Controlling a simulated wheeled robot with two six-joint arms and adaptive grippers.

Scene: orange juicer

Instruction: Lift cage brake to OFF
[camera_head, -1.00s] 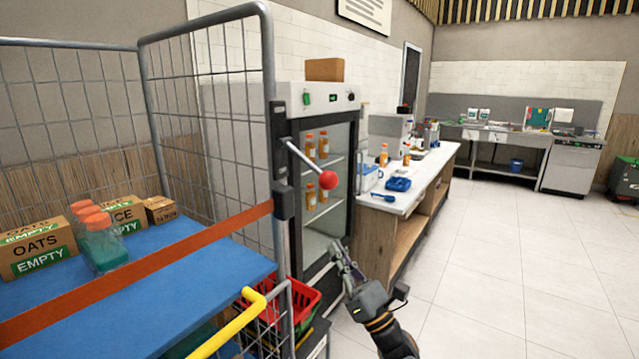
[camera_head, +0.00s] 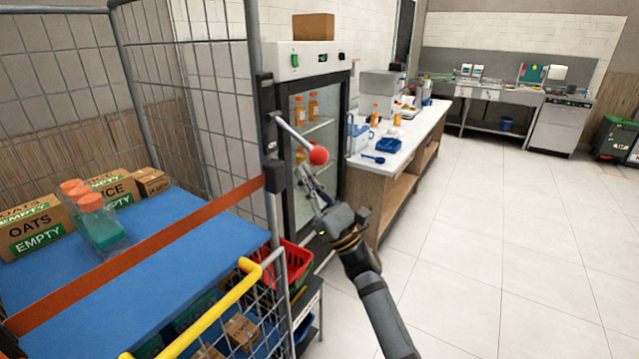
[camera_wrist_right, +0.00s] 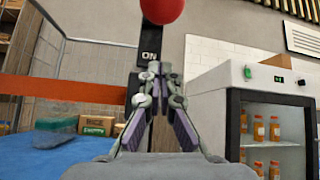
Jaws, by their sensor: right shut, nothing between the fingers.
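The cage brake is a grey lever with a red ball knob (camera_head: 318,155), on a dark plate on the cage's right post. The lever slants down to the right from its pivot. In the right wrist view the red knob (camera_wrist_right: 162,8) is at the top, above the fingertips, with a black plate reading "ON" (camera_wrist_right: 149,55) behind. My right gripper (camera_head: 305,172) is shut and empty, its fingertips just below the knob; it also shows in the right wrist view (camera_wrist_right: 155,72). Whether they touch I cannot tell. My left gripper is out of view.
The wire cage (camera_head: 190,80) holds a blue shelf (camera_head: 165,240) with boxes and bottles, crossed by an orange strap (camera_head: 150,252). A glass-front fridge (camera_head: 340,85) stands behind the lever. A red basket (camera_head: 292,262) is below. The floor at right is clear.

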